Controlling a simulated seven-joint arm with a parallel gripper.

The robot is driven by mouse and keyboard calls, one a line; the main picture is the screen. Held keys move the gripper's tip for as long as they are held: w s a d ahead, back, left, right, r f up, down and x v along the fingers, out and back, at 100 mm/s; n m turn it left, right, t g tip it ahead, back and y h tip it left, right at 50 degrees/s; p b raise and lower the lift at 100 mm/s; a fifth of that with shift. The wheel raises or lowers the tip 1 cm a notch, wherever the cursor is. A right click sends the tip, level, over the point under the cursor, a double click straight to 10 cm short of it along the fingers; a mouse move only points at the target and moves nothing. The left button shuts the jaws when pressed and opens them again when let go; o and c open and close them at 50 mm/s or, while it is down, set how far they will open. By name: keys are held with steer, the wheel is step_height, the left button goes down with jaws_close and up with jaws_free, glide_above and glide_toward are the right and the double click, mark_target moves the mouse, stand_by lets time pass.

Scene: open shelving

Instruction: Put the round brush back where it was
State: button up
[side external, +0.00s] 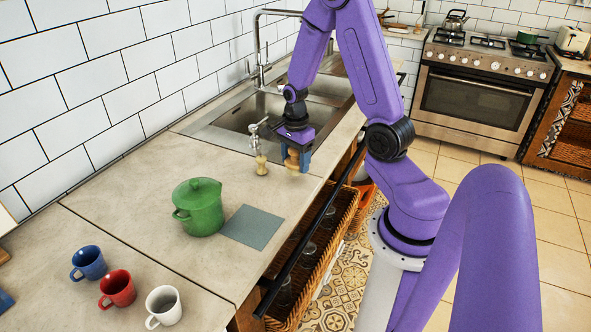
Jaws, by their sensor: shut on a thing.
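My gripper (298,159), with blue fingers, points down over the counter just in front of the sink. It is shut on a small tan, wood-coloured piece that I take to be the round brush (292,161). The fingers hide part of the brush. Its lower end is close to the counter top, and I cannot tell whether it touches. A separate metal item with a tan base (260,158) stands on the counter just left of my gripper, apart from it.
A green lidded pot (199,208) stands beside a flat grey square (252,227). Blue (89,262), red (118,288) and white (163,306) mugs are at the near left. The sink (247,112) and tap (259,52) lie behind. Bare counter (150,170) lies left of the metal item.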

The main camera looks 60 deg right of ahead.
mark_target(295, 169)
steer(key=shift+f, duration=1.7)
steer(key=shift+f, duration=0.1)
steer(key=o, duration=1)
